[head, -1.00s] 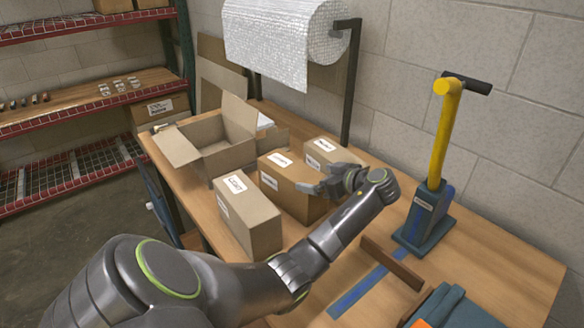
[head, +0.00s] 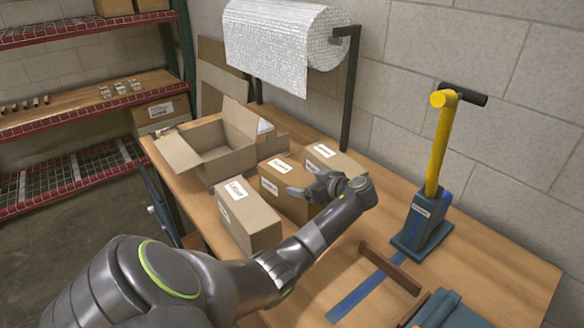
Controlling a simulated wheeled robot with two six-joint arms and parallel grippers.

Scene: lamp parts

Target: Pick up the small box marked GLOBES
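Three small closed cardboard boxes with white labels stand in a row on the wooden table: a left box (head: 249,219), a middle box (head: 284,181) and a right box (head: 325,157). The label print is too small to read, so I cannot tell which is marked GLOBES. My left gripper (head: 304,192) is at the middle box's right side, in front of the right box, and covers part of both. Its fingers point left. I cannot tell whether they touch a box or how far apart they are. My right gripper is not in view.
An open carton (head: 214,146) stands behind the boxes. A bubble wrap roll (head: 283,36) hangs on a dark stand at the back. A blue press with a yellow handle (head: 440,150) stands at the right.

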